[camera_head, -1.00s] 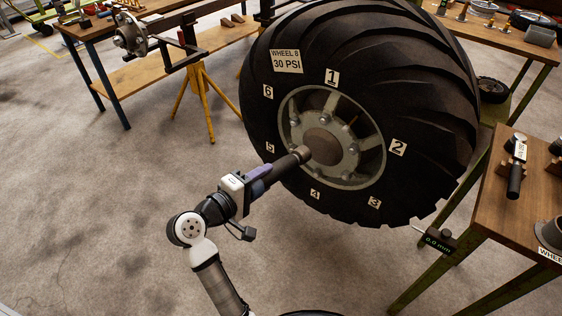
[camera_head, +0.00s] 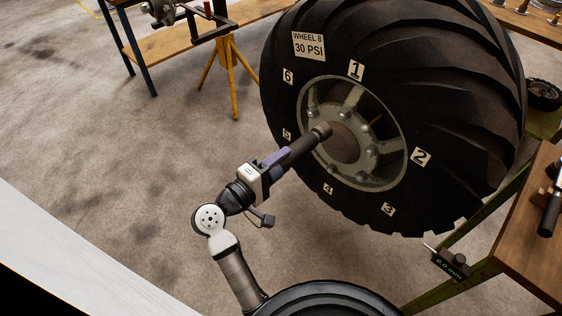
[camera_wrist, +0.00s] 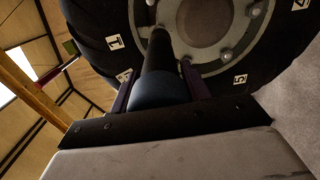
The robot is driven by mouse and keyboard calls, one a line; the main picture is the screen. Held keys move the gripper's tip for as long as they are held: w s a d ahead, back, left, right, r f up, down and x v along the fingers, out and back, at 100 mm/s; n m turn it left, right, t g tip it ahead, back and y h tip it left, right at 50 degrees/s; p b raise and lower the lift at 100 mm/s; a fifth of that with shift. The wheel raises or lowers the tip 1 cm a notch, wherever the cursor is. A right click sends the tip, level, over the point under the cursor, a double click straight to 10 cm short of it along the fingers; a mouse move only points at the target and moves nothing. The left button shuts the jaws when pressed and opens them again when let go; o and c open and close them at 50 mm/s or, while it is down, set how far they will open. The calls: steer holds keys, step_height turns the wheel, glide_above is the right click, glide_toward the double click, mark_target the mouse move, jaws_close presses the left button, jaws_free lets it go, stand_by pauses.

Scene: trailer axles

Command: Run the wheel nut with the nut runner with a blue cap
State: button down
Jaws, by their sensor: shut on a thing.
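My gripper (camera_head: 276,160) is shut on the nut runner (camera_head: 301,145), a dark cylinder with a brownish end. In the wrist view, my gripper (camera_wrist: 160,92) holds it between two dark purple fingers, and the blue cap (camera_wrist: 160,91) shows at its near end. The runner's far end lies in front of the upper left of the hub of the big tyred wheel (camera_head: 470,90). Wheel nuts (camera_head: 370,150) ring the hub; others show in the wrist view (camera_wrist: 225,54). I cannot tell whether the runner touches a nut; its end hides that spot.
Number labels 1 to 6 and a "WHEEL 8 30 PSI" label (camera_head: 309,46) are on the tyre. A gauge reading 0.0 mm (camera_head: 451,262) is beside the wooden table (camera_head: 530,235) at right. A yellow stand (camera_head: 231,75) is behind left. The floor at left is clear.

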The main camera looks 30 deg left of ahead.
mark_target(293, 154)
steer(key=shift+f+b, duration=0.1)
steer(key=shift+b, duration=0.65)
steer(key=shift+b+x, duration=0.75)
steer(key=shift+x, duration=2.15)
steer(key=shift+b, duration=0.45)
steer(key=shift+b+x, duration=0.55)
steer(key=shift+x, duration=0.9)
steer(key=shift+s, duration=0.15)
steer(key=shift+b+v, duration=0.85)
steer(key=shift+v, duration=1.25)
